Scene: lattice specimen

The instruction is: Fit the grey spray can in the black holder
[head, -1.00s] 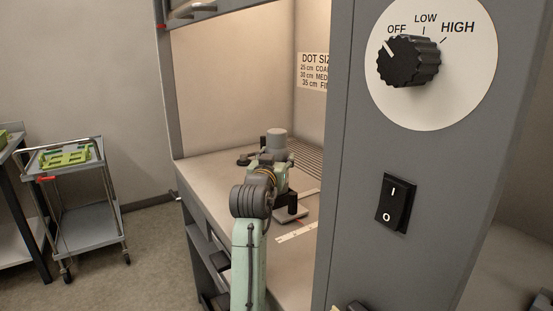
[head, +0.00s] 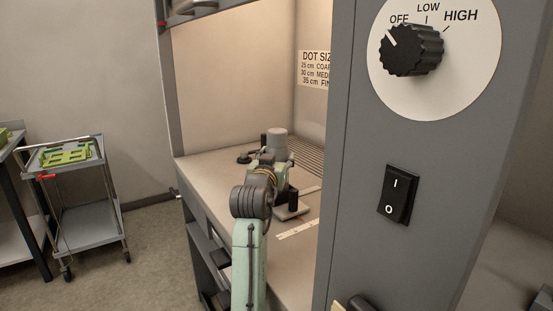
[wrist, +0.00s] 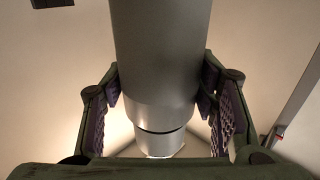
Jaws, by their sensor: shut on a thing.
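The grey spray can (head: 277,140) stands up above my gripper (head: 274,157) inside the booth in the head view. In the wrist view the can (wrist: 160,55) fills the middle, with a narrower end towards the bottom of the picture. My gripper (wrist: 160,90) is shut on it, with a purple-lined finger pressed to each side. I cannot tell for sure which dark thing is the black holder. A black upright piece (head: 293,200) on a flat grey base stands just right of my arm. Whether the can touches the surface below is hidden.
The booth's grey front post (head: 345,170) with a knob (head: 411,50) and a switch (head: 398,194) stands close on the right. A small black thing (head: 244,158) lies left of the can. The booth floor (head: 205,165) at left is clear. A trolley (head: 65,165) stands outside.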

